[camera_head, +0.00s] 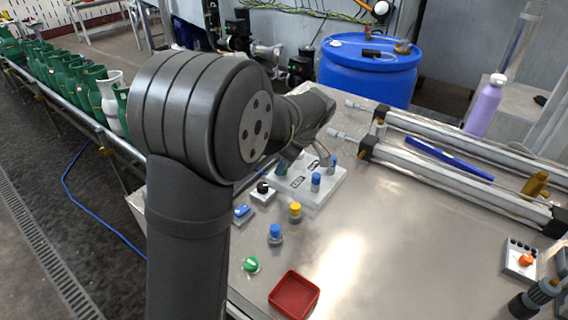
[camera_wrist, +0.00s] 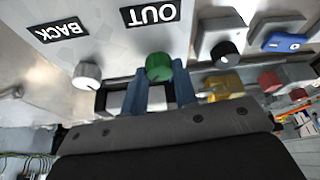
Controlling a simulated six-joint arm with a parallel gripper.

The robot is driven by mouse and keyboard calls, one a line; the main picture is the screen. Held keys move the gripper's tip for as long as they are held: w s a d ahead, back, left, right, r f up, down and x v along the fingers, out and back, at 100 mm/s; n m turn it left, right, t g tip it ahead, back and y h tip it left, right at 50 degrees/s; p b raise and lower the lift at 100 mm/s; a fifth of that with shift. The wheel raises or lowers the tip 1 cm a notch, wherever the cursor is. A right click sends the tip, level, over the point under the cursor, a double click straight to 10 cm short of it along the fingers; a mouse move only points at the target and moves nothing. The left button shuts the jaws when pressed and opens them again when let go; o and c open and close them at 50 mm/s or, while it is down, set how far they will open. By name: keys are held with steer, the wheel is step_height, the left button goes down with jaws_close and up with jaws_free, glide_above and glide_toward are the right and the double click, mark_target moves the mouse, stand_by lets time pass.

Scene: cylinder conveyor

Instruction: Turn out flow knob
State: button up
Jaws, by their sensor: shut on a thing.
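The green knob (camera_wrist: 159,66) sits beside the black OUT label (camera_wrist: 151,13) on the light panel in the wrist view. My gripper (camera_wrist: 162,74) is shut on it, with one blue finger on each side. In the head view the green knob (camera_head: 281,169) shows partly past my arm, and the fingers are mostly hidden there. A white knob (camera_wrist: 87,75) stands by the BACK label (camera_wrist: 58,30), left of my gripper. The panel (camera_head: 327,190) lies on the metal table.
A black knob on a white box (camera_head: 262,191) and a blue switch (camera_head: 241,212) are close by. A yellow button (camera_head: 295,211) and a red tray (camera_head: 293,295) are nearer. Long cylinders (camera_head: 450,178) lie to the right.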

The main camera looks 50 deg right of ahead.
steer(key=o, duration=1)
steer(key=v, duration=1.7)
steer(key=shift+s+r, duration=0.1)
steer(key=shift+r, duration=0.1)
steer(key=shift+f, duration=0.1)
steer(key=x, duration=1.7)
steer(key=shift+f, duration=0.15)
